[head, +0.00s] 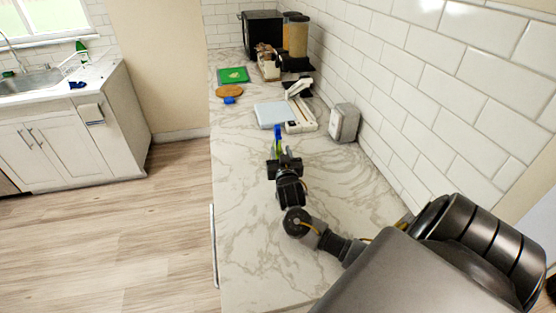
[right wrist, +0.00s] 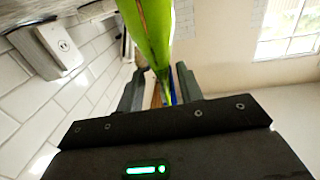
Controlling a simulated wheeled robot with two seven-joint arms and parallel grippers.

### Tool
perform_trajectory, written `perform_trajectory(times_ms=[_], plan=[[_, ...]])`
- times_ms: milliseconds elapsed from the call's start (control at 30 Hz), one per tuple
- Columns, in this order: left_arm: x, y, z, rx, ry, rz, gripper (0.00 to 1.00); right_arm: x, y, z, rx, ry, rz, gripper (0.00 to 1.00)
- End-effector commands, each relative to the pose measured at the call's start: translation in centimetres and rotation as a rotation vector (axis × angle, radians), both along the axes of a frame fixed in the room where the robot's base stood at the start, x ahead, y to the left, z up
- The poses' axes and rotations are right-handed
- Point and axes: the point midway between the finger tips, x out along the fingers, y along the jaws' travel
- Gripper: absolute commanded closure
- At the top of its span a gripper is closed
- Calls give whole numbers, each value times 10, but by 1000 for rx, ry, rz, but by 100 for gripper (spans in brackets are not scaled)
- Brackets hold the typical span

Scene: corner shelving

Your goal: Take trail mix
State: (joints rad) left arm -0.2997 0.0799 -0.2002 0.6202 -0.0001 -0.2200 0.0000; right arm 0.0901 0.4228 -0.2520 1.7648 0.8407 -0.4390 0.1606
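The trail mix appears to be a green and blue bag (head: 277,138) over the marble counter, just beyond my right gripper (head: 283,162). In the right wrist view the green bag (right wrist: 150,30) is seen edge-on, with a reddish seam. It runs down between the two dark fingers of the right gripper (right wrist: 161,85). Any print on the bag is unreadable. Whether it touches the counter cannot be told. My left gripper is not in view.
A white scale-like slab (head: 270,114) and a white device (head: 300,113) lie beyond the bag. A grey metal box (head: 345,122) stands by the tiled wall. Farther back are a green board (head: 232,75) and a black appliance (head: 262,33). The near counter (head: 245,220) is clear at left.

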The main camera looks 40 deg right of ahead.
Motion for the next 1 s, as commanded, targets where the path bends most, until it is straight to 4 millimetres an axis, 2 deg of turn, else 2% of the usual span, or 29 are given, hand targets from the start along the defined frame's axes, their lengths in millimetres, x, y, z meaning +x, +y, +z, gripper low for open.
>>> perform_trajectory(times_ms=[133,300,633,900,1000], plan=[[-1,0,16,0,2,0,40,18,-10,10,-6,0,-1,63],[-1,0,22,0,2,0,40,37,-21,7,-2,0,-1,63],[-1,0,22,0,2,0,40,43,-25,4,-1,1,1,63],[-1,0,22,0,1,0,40,42,-25,4,0,0,0,97],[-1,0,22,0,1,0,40,42,-25,4,-1,1,0,100]])
